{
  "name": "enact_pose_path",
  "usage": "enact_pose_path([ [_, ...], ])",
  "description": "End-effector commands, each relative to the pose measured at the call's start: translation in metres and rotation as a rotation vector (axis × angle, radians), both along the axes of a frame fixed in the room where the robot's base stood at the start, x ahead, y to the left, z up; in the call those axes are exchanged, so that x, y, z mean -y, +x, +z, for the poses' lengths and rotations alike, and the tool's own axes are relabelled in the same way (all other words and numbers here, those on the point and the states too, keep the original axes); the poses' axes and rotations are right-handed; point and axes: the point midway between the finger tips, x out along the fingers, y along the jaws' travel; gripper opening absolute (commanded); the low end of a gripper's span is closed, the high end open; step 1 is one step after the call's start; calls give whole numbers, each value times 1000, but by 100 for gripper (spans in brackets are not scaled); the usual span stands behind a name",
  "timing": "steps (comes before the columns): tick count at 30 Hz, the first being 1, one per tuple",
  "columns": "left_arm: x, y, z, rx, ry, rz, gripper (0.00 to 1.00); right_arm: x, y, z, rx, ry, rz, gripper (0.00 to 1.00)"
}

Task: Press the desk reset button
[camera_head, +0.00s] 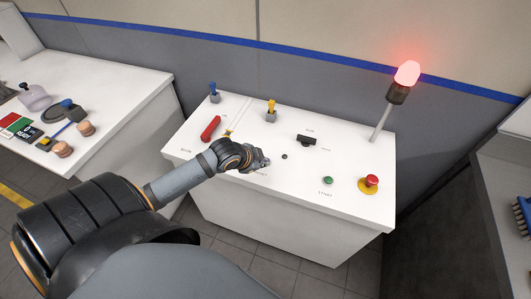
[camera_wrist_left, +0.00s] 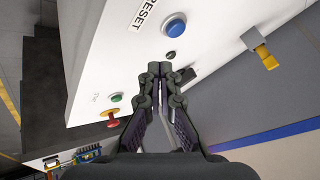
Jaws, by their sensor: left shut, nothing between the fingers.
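The blue reset button (camera_wrist_left: 175,28) sits on the white desk panel beside a printed RESET label (camera_wrist_left: 143,15) in the left wrist view. In the head view the button is hidden behind my left gripper (camera_head: 263,160), which is low over the desk (camera_head: 230,187). In the wrist view my left gripper (camera_wrist_left: 167,70) has its fingertips together with nothing between them. The fingertips appear a little apart from the button, and I cannot tell their exact height above the desk. My right gripper is not in view.
A green button (camera_head: 327,180), a red emergency stop (camera_head: 370,183) and a black switch (camera_head: 307,140) share the desk. A red handle (camera_head: 210,128), blue lever (camera_head: 213,91) and yellow lever (camera_head: 271,110) stand farther left. A lamp (camera_head: 406,74) glows red.

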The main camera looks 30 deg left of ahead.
Motion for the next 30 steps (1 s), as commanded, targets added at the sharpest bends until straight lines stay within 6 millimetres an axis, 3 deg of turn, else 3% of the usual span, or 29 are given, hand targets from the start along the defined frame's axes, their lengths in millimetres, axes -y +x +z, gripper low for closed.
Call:
enact_pose_path([
  [3, -20, 32, 30, 87, 60, -116, 0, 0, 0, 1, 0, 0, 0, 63],
  [9, -30, 50, 52, 144, 91, -183, 0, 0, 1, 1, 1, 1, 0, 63],
  [21, -30, 50, 49, 144, 91, -182, 0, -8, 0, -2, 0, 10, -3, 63],
  [30, -30, 50, 18, 144, 90, -181, 0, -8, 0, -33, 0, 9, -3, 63],
])
